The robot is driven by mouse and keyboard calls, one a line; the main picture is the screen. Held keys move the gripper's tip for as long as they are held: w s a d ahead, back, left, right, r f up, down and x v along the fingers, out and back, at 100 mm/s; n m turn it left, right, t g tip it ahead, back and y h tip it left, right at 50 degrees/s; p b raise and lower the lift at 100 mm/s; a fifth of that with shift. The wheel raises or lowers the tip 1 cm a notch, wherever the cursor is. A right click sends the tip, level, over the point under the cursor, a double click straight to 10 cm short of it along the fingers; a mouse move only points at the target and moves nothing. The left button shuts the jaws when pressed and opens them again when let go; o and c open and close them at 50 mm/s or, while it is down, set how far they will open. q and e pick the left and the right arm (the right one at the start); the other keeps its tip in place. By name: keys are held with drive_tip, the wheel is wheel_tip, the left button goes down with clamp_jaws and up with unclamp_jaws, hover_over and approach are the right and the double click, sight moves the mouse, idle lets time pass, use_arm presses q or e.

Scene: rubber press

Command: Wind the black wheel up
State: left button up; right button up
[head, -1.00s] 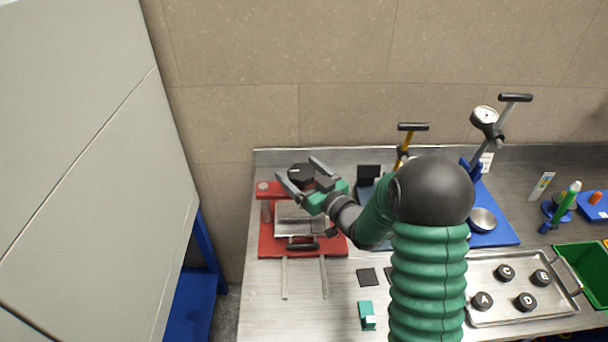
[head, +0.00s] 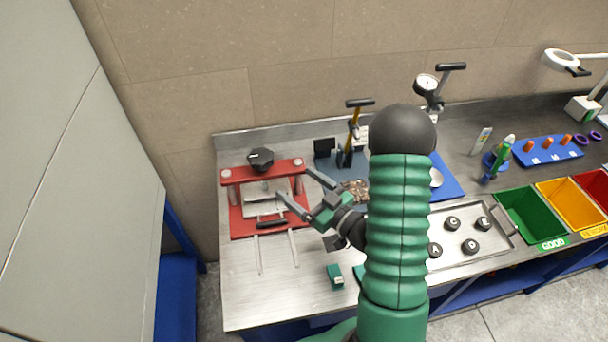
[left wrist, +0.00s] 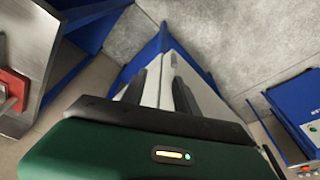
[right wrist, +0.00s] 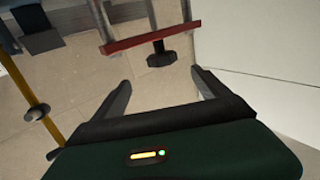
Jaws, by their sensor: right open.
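The black wheel (head: 261,159) sits on top of the red press crossbar (head: 240,175) at the left of the bench in the head view. It also shows in the right wrist view (right wrist: 160,55), beyond the fingertips. My right gripper (head: 292,184) is open and empty, with its fingers pointing left toward the press's right side, below and right of the wheel. Its spread fingers also show in the right wrist view (right wrist: 160,80). My left gripper (left wrist: 160,88) is seen only in the left wrist view, away from the wheel; its finger gap is unclear.
A metal plate with a black handle (head: 270,222) lies at the press's front, by two rails. A yellow-stemmed tool (head: 352,135) stands right of the press. A tray (head: 490,246) with several black knobs lies further right.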

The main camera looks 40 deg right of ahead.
use_arm(q)
drive_tip(key=shift+s+r, duration=0.15)
drive_tip(key=shift+r, duration=0.25)
use_arm(e)
drive_tip(key=shift+s, duration=0.8)
use_arm(q)
drive_tip(key=shift+a, duration=0.1)
use_arm(e)
drive_tip(key=shift+a, duration=0.1)
